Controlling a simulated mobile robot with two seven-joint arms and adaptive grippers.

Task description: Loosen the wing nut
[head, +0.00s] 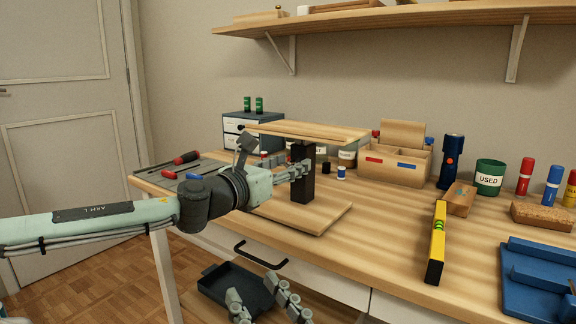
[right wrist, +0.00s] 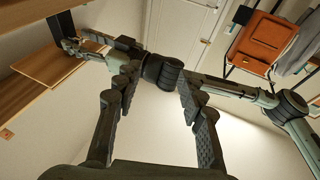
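A small stand with a wooden top (head: 320,131), a black column (head: 302,188) and a wooden base board (head: 325,218) stands on the workbench. I cannot make out the wing nut; the gripper may hide it. My left gripper (head: 302,170) is at the column, under the top, with its fingers at the column's left side. Whether its fingers are open or shut, or touch anything, is unclear. My right gripper (head: 252,287) is low in front of the bench. In the right wrist view its fingers (right wrist: 157,80) are spread with nothing between them.
A yellow level (head: 437,245), a wooden block (head: 460,199) and a blue tray (head: 540,265) lie to the right. Behind are a wooden organizer (head: 395,170), a green USED cup (head: 489,178) and a small drawer unit (head: 233,128). Screwdrivers (head: 187,157) lie at the left. A dark bin (head: 213,288) sits below.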

